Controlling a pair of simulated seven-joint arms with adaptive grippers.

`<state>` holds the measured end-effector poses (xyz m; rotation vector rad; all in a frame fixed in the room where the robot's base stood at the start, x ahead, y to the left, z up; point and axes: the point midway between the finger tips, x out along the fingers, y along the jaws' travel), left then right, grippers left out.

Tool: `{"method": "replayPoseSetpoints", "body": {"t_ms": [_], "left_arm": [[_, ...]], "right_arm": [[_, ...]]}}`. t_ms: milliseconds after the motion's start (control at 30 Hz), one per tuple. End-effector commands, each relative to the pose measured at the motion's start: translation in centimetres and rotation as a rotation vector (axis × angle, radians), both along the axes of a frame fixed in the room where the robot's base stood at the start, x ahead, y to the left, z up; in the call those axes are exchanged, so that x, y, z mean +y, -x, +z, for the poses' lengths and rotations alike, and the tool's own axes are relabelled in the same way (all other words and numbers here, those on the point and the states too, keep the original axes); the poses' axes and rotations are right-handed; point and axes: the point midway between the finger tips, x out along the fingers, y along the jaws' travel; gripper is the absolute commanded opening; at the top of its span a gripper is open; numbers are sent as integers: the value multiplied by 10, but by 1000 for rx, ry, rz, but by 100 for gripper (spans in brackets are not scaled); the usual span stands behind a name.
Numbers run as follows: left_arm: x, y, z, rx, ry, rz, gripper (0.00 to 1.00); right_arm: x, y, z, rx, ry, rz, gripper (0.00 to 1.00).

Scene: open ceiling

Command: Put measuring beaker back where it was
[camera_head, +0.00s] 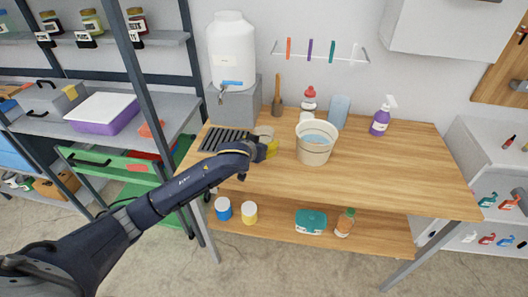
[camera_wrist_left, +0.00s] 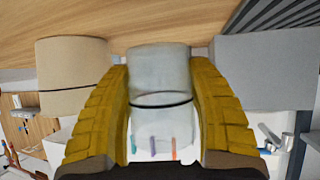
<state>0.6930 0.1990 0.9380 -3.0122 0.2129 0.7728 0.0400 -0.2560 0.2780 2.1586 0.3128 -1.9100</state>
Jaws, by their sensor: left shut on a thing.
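The measuring beaker is a clear, greyish cylinder with a dark line around it, and shows best in the left wrist view (camera_wrist_left: 160,75). My left gripper (camera_wrist_left: 160,115) has its two yellow fingers shut on the beaker's sides. In the head view my left gripper (camera_head: 268,150) is over the wooden table (camera_head: 370,170), between the dark slatted tray (camera_head: 222,140) and the beige bucket (camera_head: 313,150). The beaker's pale top (camera_head: 264,131) just shows behind it there. I cannot tell whether the beaker touches the table. My right gripper is not in view.
A white water container (camera_head: 232,50) with a blue tap stands on a grey block (camera_head: 238,104) behind the slatted tray. A wooden tool (camera_head: 277,95), a red-capped bottle (camera_head: 308,102), a blue item (camera_head: 339,110) and a purple spray bottle (camera_head: 381,118) stand at the back. The table's right side is clear.

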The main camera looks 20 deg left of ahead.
Motion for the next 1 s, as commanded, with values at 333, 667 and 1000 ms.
{"method": "replayPoseSetpoints", "body": {"t_ms": [333, 667, 1000], "left_arm": [[0, 0, -36, 1, 0, 0, 15], [0, 0, -38, 1, 0, 0, 15], [0, 0, -40, 2, 0, 0, 80]], "right_arm": [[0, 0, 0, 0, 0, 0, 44], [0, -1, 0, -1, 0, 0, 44], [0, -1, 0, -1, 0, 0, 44]]}}
